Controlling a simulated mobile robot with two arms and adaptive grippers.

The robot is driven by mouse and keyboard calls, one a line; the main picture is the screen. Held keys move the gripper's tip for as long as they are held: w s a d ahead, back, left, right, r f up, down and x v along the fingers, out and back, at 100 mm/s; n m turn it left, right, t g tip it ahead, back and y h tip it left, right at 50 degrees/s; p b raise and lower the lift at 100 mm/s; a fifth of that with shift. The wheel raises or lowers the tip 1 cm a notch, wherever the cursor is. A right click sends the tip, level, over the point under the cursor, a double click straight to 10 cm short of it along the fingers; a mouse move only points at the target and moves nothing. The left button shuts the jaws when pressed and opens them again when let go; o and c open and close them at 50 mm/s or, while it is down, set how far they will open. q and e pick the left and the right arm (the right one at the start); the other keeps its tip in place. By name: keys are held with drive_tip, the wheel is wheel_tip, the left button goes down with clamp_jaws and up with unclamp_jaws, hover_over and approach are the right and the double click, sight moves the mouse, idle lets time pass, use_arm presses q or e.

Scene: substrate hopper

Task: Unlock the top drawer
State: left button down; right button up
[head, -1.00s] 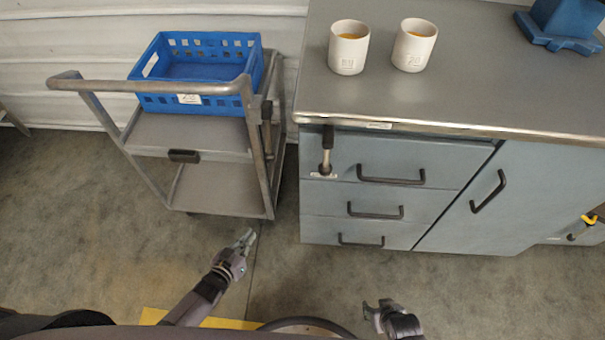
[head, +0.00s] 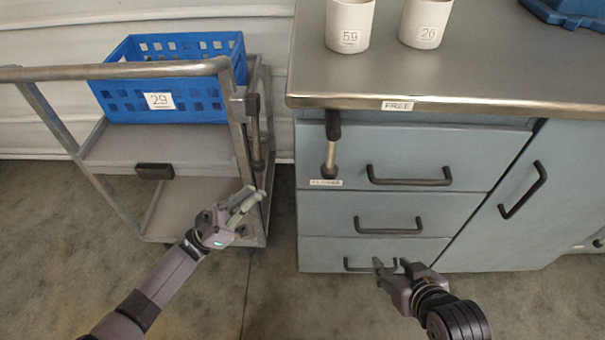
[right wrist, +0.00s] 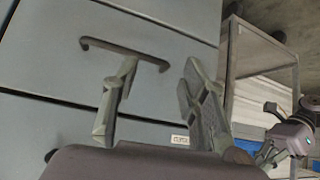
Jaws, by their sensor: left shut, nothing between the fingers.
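The top drawer (head: 460,160) of the grey-blue cabinet appears closed and has a dark bar handle (head: 410,178). At its left end is a lever (head: 331,150) with a black grip at the top, a metal shaft and a dark lower end; it stands nearly upright. A label (head: 397,105) on the counter edge reads FREE; a label below the lever is too small to read. My right gripper (head: 386,268) is open and empty, low before the bottom drawer; its spread fingers (right wrist: 160,100) show in the right wrist view. My left gripper (head: 256,198) is shut and empty beside the cart.
A cart (head: 165,145) with a blue crate (head: 205,105) stands left of the cabinet, with a narrow gap between. Two cups, marked 59 (head: 349,25) and 26 (head: 425,22), stand on the counter. A cabinet door (head: 560,200) is to the right.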

use_arm(q)
drive_tip(key=shift+s+r+m+g, duration=0.1)
drive_tip(key=shift+s+m+g, duration=0.05)
drive_tip(key=shift+m+g, duration=0.2)
use_arm(e)
drive_tip(key=shift+r, duration=0.2)
use_arm(q)
drive_tip(key=p, duration=0.1)
approach(329, 150)
wheel_tip(329, 150, up, 3)
drive_tip(key=d, duration=0.3)
drive_tip(key=shift+w, duration=0.3)
use_arm(e)
drive_tip(key=s, duration=0.1)
drive_tip(key=s+d+f+g, duration=0.1)
drive_tip(key=shift+s+f, duration=0.3)
drive_tip(key=shift+s, duration=0.05)
